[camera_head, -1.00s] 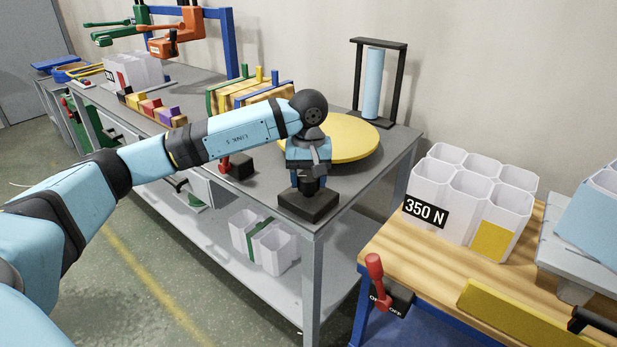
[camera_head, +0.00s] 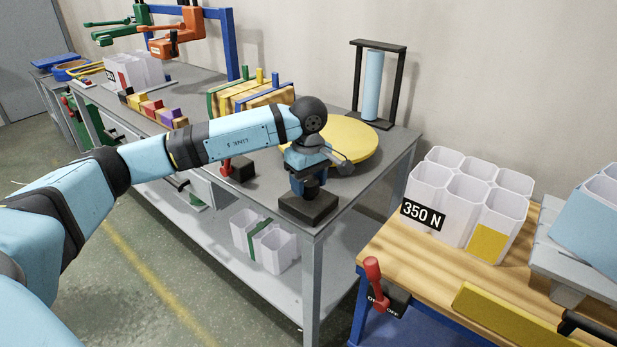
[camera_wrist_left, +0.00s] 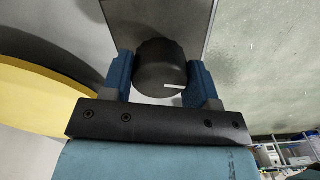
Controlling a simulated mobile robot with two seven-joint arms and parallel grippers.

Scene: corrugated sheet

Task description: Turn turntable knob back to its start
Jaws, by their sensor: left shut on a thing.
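The turntable knob (camera_wrist_left: 160,70) is a dark round knob with a white mark, seen from above in the left wrist view. It stands on a black box (camera_head: 309,207) at the front corner of the grey table. My left gripper (camera_head: 309,186) points down over the box and is shut on the knob, one blue finger on each side in the left wrist view (camera_wrist_left: 160,80). The yellow turntable disc (camera_head: 355,140) lies behind my wrist, partly hidden by it. My right gripper is not in view.
A red-handled switch (camera_head: 238,168) on a dark box is left of the knob. A black frame with a blue roll (camera_head: 372,85) stands behind the disc. A wooden bench (camera_head: 400,245) with white bins (camera_head: 470,200) is at the right, across a gap.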

